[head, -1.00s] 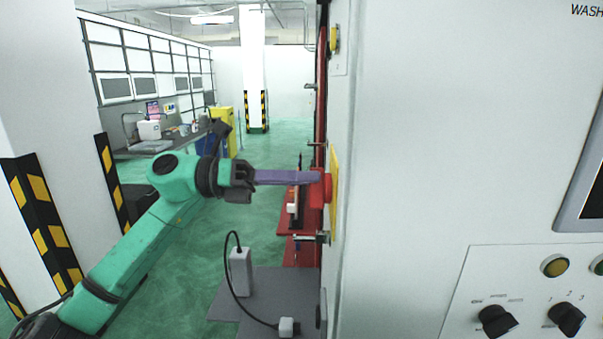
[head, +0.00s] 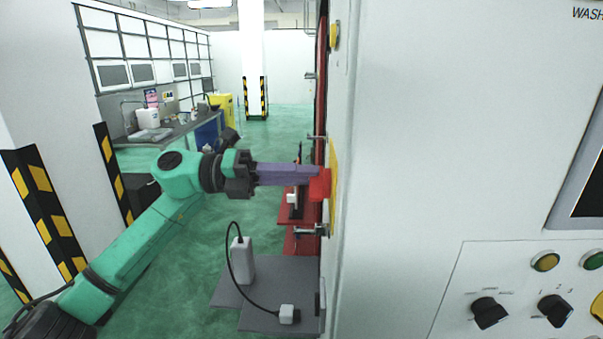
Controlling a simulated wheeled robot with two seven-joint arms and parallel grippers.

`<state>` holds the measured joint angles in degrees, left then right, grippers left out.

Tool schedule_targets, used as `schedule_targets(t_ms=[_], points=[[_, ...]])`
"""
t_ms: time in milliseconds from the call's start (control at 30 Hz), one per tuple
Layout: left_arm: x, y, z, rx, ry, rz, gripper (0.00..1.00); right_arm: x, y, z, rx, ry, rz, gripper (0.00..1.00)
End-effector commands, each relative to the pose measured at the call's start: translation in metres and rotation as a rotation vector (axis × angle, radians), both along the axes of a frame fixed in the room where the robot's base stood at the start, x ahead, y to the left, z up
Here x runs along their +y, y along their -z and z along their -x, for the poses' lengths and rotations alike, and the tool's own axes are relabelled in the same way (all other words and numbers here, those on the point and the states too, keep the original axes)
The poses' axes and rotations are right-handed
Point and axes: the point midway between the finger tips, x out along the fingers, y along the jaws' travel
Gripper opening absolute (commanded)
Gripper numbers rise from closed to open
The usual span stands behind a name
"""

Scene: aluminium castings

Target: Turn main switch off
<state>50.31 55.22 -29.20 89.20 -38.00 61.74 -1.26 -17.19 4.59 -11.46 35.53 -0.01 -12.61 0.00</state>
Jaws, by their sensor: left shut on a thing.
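The main switch is a red handle (head: 319,186) on a yellow plate (head: 333,178), on the left side face of the white machine cabinet (head: 420,140). My left gripper (head: 312,180) comes in from the left, its purple-grey fingers reaching to the red handle. It is shut on the handle, which now looks tilted. The far finger and the exact contact are partly hidden. My right gripper is not in view.
Below the switch is a grey shelf (head: 262,300) with a white device (head: 241,260) and a black cable. Red parts (head: 300,220) stand behind the fingers. Knobs (head: 488,312) sit on the cabinet front. A striped pillar (head: 45,215) stands left; the green floor between is clear.

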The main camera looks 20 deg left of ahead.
Motion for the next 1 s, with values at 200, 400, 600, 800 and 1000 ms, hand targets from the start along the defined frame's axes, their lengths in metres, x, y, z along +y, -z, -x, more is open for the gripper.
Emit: schedule_targets(t_ms=[200,400,600,800,1000], points=[[0.001,-0.002,-0.001,-0.001,-0.004,0.005,0.0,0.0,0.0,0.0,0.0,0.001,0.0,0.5],[0.001,-0.001,-0.001,-0.002,-0.003,0.002,0.46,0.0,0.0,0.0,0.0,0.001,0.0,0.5],[0.0,-0.001,0.0,-0.001,-0.001,0.002,0.46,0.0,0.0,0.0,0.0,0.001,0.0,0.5],[0.005,0.001,0.0,-0.001,-0.002,0.0,0.46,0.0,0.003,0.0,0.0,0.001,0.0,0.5],[0.045,0.007,0.01,-0.001,-0.008,0.001,0.46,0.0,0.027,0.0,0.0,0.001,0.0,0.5]])
